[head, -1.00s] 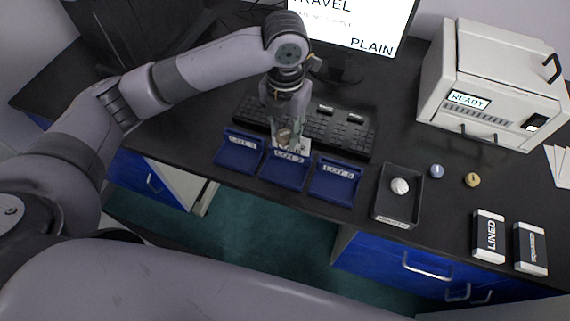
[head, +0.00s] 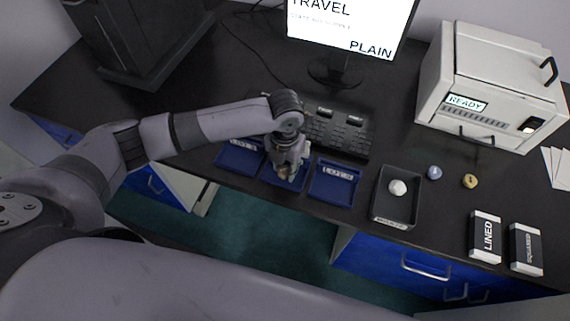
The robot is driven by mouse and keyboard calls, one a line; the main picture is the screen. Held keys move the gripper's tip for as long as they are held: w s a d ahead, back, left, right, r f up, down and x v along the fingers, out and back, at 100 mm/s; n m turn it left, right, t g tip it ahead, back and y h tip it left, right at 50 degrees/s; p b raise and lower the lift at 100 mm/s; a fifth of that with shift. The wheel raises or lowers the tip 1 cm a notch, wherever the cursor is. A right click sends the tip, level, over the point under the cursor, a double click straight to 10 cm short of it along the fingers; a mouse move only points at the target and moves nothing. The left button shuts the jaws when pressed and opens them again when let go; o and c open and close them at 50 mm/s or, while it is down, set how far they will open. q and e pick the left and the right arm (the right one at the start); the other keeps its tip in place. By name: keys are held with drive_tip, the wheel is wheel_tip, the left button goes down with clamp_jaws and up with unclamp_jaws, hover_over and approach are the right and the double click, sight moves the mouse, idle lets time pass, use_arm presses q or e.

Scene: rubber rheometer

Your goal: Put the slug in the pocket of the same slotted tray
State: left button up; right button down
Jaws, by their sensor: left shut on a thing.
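My left gripper (head: 284,176) is over the middle blue slotted tray (head: 270,181), pointing down. It is shut on a small tan slug (head: 283,178), mostly hidden by the fingers. The slug is at or just above the tray; I cannot tell whether it touches. The tray's label and pocket are largely covered by the gripper. A left blue tray (head: 238,161) and a right blue tray (head: 334,185) stand on either side. My right gripper is not in view.
A black bin (head: 393,214) holds a white lump (head: 397,187). A blue-grey piece (head: 434,172) and a yellow piece (head: 470,181) lie to its right. The keyboard (head: 345,135) is behind the trays. The white instrument (head: 490,90) reads READY. Two boxes, LINED (head: 485,236) and another (head: 526,249), stand front right.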

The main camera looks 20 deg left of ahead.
sight(285, 169)
use_arm(q)
drive_tip(key=shift+f, duration=0.15)
drive_tip(key=o, duration=0.9)
drive_tip(key=shift+c, duration=0.2)
wheel_tip(285, 169, up, 12)
drive_tip(key=b, duration=0.1)
drive_tip(key=shift+r+b, duration=0.25)
drive_tip(key=shift+b, duration=0.05)
